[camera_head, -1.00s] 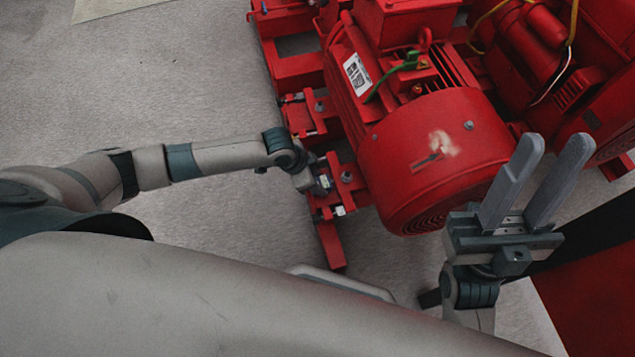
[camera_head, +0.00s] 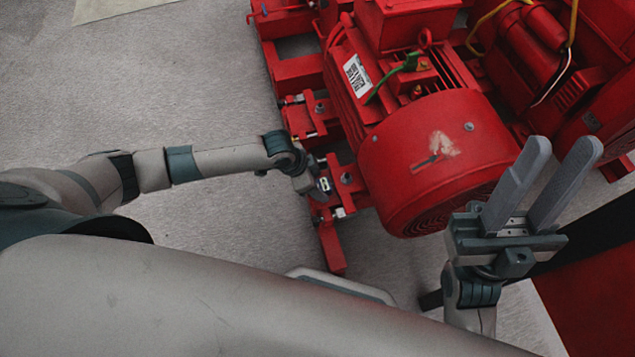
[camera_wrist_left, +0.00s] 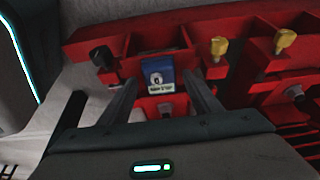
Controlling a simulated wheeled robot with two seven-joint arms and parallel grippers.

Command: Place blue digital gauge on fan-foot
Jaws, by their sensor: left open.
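The blue digital gauge (camera_wrist_left: 160,76) shows in the left wrist view as a small blue block with a pale display. It lies between the fingertips of my left gripper (camera_wrist_left: 163,93), with gaps on both sides, against the red metal of the fan-foot (camera_wrist_left: 133,66). I cannot tell how flat it rests there. In the head view my left gripper (camera_head: 323,189) is over the red fan-foot (camera_head: 348,180) beside the motor's fan end, and the gauge is too small to make out. My right gripper (camera_head: 516,187) is open and empty at the right.
The red motor (camera_head: 437,155) stands just right of my left gripper. Yellow-capped bolts (camera_wrist_left: 286,39) and a black knob (camera_wrist_left: 101,56) stick up near the fingers. Grey floor (camera_head: 200,100) lies clear to the left.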

